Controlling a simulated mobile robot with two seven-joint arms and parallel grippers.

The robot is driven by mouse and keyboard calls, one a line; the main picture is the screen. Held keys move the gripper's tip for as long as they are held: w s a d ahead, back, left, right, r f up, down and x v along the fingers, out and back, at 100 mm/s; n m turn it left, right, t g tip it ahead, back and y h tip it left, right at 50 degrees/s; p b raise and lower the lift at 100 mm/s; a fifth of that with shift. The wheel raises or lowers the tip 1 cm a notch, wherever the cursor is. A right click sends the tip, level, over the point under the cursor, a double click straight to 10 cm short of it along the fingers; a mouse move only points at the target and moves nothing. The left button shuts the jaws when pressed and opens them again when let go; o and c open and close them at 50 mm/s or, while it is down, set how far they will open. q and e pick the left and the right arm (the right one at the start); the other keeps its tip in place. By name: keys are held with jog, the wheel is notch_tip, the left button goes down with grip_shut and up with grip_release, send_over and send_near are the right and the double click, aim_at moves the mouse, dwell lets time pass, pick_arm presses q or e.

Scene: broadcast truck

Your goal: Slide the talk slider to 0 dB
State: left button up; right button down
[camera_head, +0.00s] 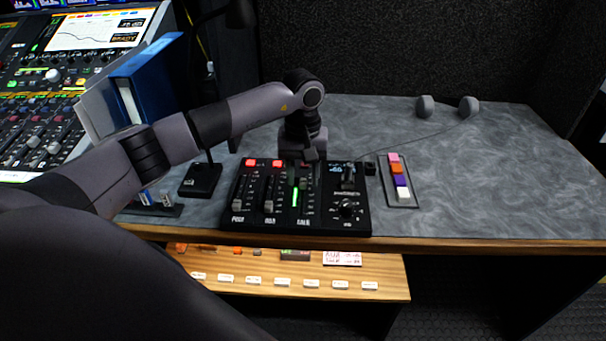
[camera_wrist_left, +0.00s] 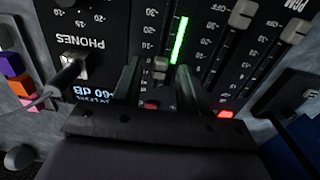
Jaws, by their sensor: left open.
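The black mixer panel (camera_head: 262,222) lies on the grey desk, with three labelled channels, PGM, a middle one and TALK. The display (camera_wrist_left: 92,96) appears to read -60 dB. My left gripper (camera_wrist_left: 159,72) is open, with its two fingers either side of the knob; I cannot tell whether either touches it. In the head view the left gripper (camera_head: 303,165) is over the far part of the talk channel and hides the knob.
The other two slider knobs (camera_head: 268,206) (camera_head: 238,205) stand left of the talk channel. A PHONES jack with a plugged cable (camera_wrist_left: 70,72) is on the other side. A strip of coloured blocks (camera_head: 398,180) lies right of the mixer. Headphones (camera_head: 447,106) lie far right.

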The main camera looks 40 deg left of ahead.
aim_at(303, 181)
pick_arm(q)
notch_tip(303, 181, up, 7)
jog(key=shift+f, duration=0.2)
dwell(0.5)
